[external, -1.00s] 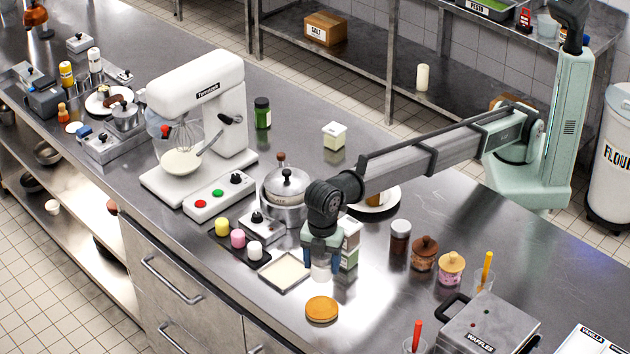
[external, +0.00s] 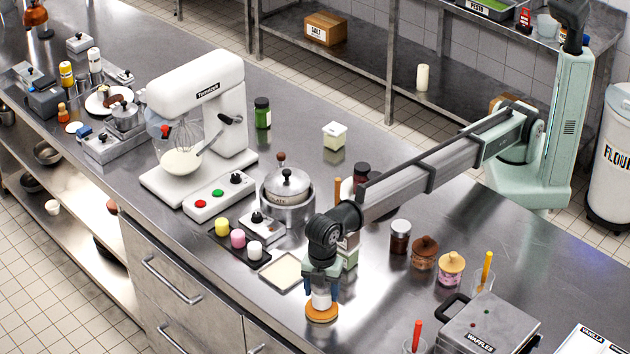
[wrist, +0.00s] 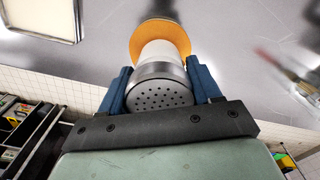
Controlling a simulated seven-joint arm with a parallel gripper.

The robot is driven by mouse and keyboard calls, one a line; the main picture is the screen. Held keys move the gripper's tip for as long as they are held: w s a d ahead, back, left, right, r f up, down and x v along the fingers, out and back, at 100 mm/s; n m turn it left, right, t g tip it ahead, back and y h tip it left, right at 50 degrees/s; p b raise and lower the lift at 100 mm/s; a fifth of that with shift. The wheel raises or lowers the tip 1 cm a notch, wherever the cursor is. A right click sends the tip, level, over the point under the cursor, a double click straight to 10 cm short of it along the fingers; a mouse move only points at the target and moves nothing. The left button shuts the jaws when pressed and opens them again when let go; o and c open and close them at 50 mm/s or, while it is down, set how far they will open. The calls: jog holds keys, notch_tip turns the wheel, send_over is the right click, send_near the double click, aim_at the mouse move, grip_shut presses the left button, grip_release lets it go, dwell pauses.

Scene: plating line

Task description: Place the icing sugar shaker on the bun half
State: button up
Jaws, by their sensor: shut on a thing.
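My gripper (external: 321,287) is shut on the icing sugar shaker (external: 321,299), a white cylinder. In the wrist view the shaker (wrist: 158,82) shows its grey perforated metal top between my blue fingers (wrist: 160,90). The round orange-brown bun half (external: 322,313) lies on the steel counter near its front edge. It also shows in the wrist view (wrist: 160,32), beyond the shaker's far end. The shaker is upright over the bun half and its base appears to meet it. I cannot tell for certain whether they touch.
A shallow pale tray (external: 283,273) lies left of the bun half. The counter immediately right of the bun half is clear.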

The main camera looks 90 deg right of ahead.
jog(key=shift+f, duration=0.15)
jog(key=o, duration=1.2)
notch_tip(320, 180, up, 12)
jog(key=shift+r, duration=0.2)
